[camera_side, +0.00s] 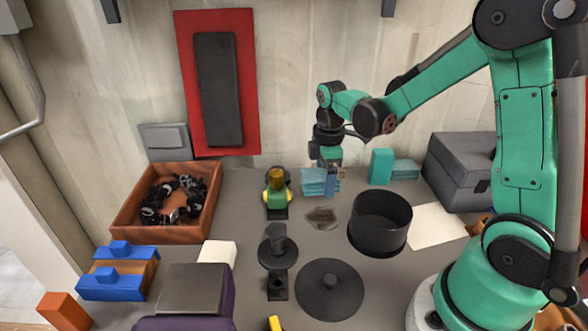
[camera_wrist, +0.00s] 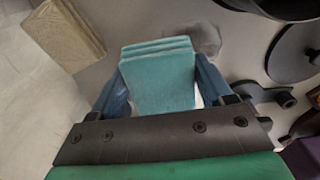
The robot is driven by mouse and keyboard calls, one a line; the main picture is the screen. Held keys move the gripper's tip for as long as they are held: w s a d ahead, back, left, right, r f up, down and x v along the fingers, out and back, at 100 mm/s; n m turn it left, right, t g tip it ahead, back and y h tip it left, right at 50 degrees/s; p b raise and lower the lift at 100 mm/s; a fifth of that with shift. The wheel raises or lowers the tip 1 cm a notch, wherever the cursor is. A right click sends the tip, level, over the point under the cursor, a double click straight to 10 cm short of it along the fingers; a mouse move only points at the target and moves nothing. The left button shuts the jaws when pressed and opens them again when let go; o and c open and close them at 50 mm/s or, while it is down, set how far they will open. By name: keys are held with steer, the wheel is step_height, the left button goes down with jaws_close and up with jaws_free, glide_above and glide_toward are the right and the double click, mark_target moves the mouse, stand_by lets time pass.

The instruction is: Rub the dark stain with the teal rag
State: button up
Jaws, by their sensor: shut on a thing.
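The teal rag (camera_side: 316,184) is a folded, layered pad, held low in my gripper (camera_side: 326,170) near the back of the table. In the wrist view the rag (camera_wrist: 160,80) sits between the two blue fingers of my gripper (camera_wrist: 160,66), which is shut on it. The dark stain (camera_side: 321,218) is an irregular grey-brown patch on the grey table, just in front of the rag in the side view. In the wrist view the stain (camera_wrist: 207,38) shows just past the rag's far right corner, partly hidden by it. I cannot tell whether the rag touches the table.
A black round pot (camera_side: 380,224) stands right of the stain. A green and yellow item (camera_side: 277,195) stands to its left. A black disc (camera_side: 329,290) lies in front. A teal block (camera_side: 381,166) and grey box (camera_side: 462,170) stand at the back right.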

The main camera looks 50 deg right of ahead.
steer(key=shift+r, duration=1.65)
steer(key=w+a+r, duration=0.4)
steer(key=w+r, duration=0.1)
steer(key=w, duration=0.2)
step_height(320, 180, up, 6)
steer(key=r+m, duration=0.1)
glide_above(246, 209)
step_height(246, 209, down, 20)
steer(key=shift+w, duration=0.1)
steer(key=shift+f, duration=0.1)
steer(key=o, duration=1.3)
